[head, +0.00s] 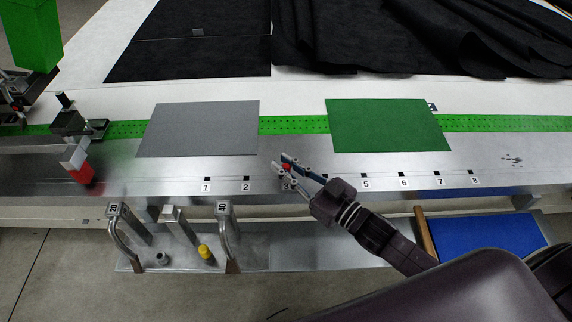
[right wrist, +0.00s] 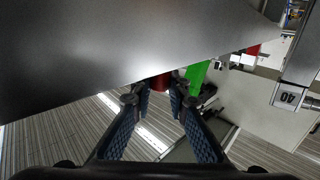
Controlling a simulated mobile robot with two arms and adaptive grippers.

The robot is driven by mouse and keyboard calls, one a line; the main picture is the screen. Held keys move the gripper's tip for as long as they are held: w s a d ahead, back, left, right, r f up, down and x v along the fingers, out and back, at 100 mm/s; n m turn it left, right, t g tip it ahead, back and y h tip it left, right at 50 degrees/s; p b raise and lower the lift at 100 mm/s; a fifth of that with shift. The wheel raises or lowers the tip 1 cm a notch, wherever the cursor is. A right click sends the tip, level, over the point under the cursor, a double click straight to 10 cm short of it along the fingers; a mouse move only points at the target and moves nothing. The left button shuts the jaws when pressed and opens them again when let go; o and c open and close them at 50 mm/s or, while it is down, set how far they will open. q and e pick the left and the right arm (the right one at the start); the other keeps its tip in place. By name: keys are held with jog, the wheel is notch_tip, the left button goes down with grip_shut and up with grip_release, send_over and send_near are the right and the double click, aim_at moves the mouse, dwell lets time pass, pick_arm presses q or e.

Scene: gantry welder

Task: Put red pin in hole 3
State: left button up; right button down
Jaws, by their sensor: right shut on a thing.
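My right gripper (head: 287,166) is over the metal strip at the table's front edge, close to the label 3 (head: 286,186). It is shut on the red pin (right wrist: 161,82), whose red side shows between the fingertips in the right wrist view (right wrist: 155,100). My left gripper is not in view.
A grey sheet (head: 200,130) and a green sheet (head: 388,125) lie behind the hole row. A machine part with a red tip (head: 80,172) stands at left. Below the edge is a metal shelf (head: 270,258) with bent handles and a yellow-capped peg (head: 205,252). A blue panel (head: 482,240) is at right.

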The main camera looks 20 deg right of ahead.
jog(key=c, duration=1.8)
grip_release()
jog(key=shift+o, duration=0.2)
jog(key=shift+s+f, duration=0.1)
jog(key=v, duration=1.2)
